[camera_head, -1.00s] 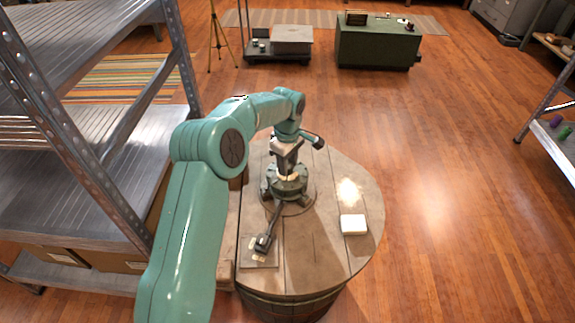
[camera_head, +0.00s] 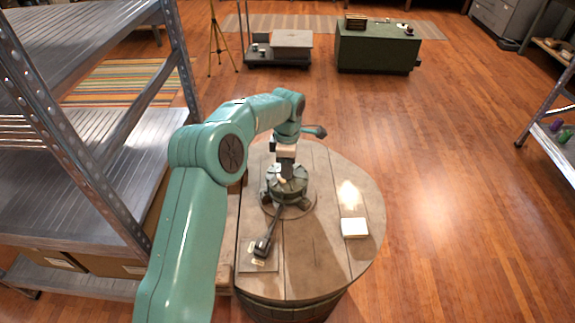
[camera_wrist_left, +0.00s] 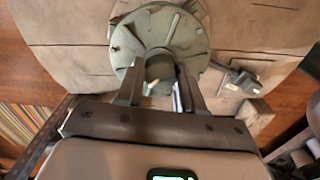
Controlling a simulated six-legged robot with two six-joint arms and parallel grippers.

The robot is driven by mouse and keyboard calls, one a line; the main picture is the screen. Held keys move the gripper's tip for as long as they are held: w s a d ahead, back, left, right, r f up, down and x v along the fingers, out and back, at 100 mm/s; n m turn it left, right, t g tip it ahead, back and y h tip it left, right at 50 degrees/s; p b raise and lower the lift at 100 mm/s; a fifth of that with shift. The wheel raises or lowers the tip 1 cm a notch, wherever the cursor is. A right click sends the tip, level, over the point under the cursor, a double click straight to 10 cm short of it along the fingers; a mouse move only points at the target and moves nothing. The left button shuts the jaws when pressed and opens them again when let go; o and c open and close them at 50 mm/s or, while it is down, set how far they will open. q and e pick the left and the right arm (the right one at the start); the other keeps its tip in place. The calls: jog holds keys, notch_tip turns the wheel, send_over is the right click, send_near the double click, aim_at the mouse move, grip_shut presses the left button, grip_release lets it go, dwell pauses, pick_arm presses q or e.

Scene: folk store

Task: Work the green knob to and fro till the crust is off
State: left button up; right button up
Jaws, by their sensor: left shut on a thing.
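A grey-green round device (camera_head: 287,187) stands on the wooden barrel top (camera_head: 330,255); its ribbed disc also shows in the left wrist view (camera_wrist_left: 190,45). The green knob (camera_wrist_left: 159,66) rises at the disc's middle. My left gripper (camera_head: 286,163) reaches down from above, and its two fingers (camera_wrist_left: 158,80) are shut on the knob from both sides. A small pale piece (camera_wrist_left: 151,88) shows by the fingers; I cannot tell whether it is crust. The knob is mostly hidden in the head view. My right gripper is not in view.
A dark-handled part (camera_head: 265,244) lies on a small plate on the barrel's near side. A white block (camera_head: 354,228) lies at its right. A metal shelf (camera_head: 90,170) stands close on the left. The floor to the right is open.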

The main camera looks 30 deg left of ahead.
pick_arm(q)
jog(key=shift+a, duration=0.1)
jog(key=o, duration=1)
jog(key=shift+o, duration=0.2)
notch_tip(320, 180, up, 16)
jog(key=p, duration=0.2)
jog(key=shift+r, duration=0.2)
